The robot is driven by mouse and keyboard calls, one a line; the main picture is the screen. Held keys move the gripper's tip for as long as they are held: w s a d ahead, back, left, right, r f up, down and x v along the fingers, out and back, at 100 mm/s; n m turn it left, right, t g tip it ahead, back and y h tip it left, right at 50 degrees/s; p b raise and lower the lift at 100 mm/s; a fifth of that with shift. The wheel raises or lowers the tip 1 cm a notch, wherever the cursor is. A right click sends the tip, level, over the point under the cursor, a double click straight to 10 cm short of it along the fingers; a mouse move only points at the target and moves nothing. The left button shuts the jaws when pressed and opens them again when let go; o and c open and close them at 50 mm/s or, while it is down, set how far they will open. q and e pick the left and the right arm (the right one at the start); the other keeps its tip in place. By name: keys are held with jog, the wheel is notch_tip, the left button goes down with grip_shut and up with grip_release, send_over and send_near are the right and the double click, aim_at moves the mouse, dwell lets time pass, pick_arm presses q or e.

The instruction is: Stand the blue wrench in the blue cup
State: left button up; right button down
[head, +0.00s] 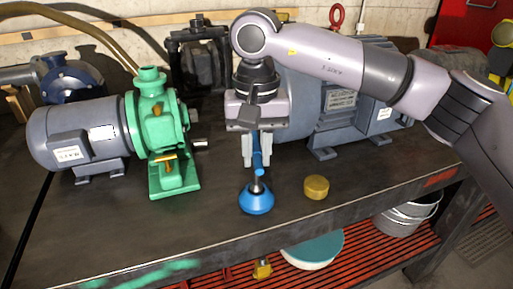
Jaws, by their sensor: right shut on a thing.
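My right gripper (257,160) comes down from above, fingers pointing down, near the middle of the workbench. It is shut on the blue wrench (257,153), a thin blue upright bar showing between the fingers. A grey metallic part shows below the blue part, reaching down to the blue cup (257,203). The cup is small and round and stands on the bench near its front edge, directly below the gripper. The lower end meets the top of the cup in this view; I cannot tell how far inside it is. My left gripper is not in view.
A green and grey pump motor (160,125) stands left of the gripper. A large grey-blue motor (320,108) stands close behind it. A brass-coloured round piece (316,187) lies right of the cup. The bench's front edge (200,248) is close; free bench lies front left.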

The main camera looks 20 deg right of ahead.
jog(key=shift+f+b, duration=0.3)
jog(key=shift+f, duration=0.2)
jog(key=c, duration=0.9)
grip_release()
jog(key=shift+r+p, duration=2.35)
jog(key=shift+r, duration=0.65)
jog(key=shift+r, duration=3.6)
